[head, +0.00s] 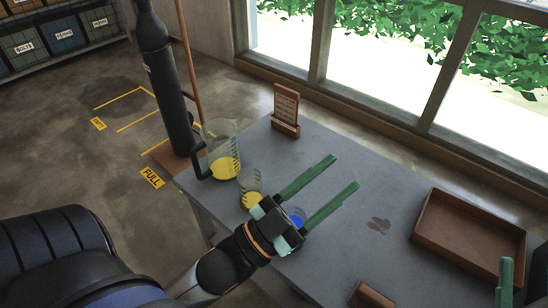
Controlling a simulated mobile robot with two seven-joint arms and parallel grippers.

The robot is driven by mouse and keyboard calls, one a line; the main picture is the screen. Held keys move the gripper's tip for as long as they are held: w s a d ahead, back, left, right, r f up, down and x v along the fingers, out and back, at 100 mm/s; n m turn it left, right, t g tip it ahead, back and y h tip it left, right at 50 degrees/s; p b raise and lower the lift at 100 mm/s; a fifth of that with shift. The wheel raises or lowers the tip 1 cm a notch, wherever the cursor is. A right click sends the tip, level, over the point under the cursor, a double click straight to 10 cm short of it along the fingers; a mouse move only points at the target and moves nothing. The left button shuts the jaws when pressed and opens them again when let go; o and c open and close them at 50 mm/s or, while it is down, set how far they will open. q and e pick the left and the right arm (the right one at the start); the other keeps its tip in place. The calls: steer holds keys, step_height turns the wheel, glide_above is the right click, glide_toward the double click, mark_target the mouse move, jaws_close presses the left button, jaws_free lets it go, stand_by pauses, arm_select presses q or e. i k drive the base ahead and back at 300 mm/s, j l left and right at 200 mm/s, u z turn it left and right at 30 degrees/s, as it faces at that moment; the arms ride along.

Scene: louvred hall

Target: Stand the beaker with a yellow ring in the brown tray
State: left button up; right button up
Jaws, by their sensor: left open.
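A clear beaker (250,186) with yellow near its bottom stands on the grey table, just left of my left gripper's body, which partly covers its lower part. Whether the yellow is a ring or contents is hard to tell. My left gripper (346,171) is open, its two green fingers apart and pointing up and right, with nothing held between their tips. The brown tray (425,257) lies at the table's right side and looks empty. One green finger of my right gripper (505,280) shows at the lower right edge; its opening cannot be seen.
A handled jug (222,140) with yellow contents stands beside the beaker. A blue-marked item (298,216) is partly hidden behind my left gripper. A wooden sign stand (286,112) is at the back, a small brown block (371,296) at the front. The table's middle is mostly clear.

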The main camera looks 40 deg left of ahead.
mark_target(440, 226)
steer(key=k+j+z, duration=0.15)
steer(key=j+z, duration=0.15)
steer(key=k+j+z, duration=0.15)
steer(key=j+z, duration=0.15)
steer(key=k+j, duration=0.25)
steer(key=j, duration=0.15)
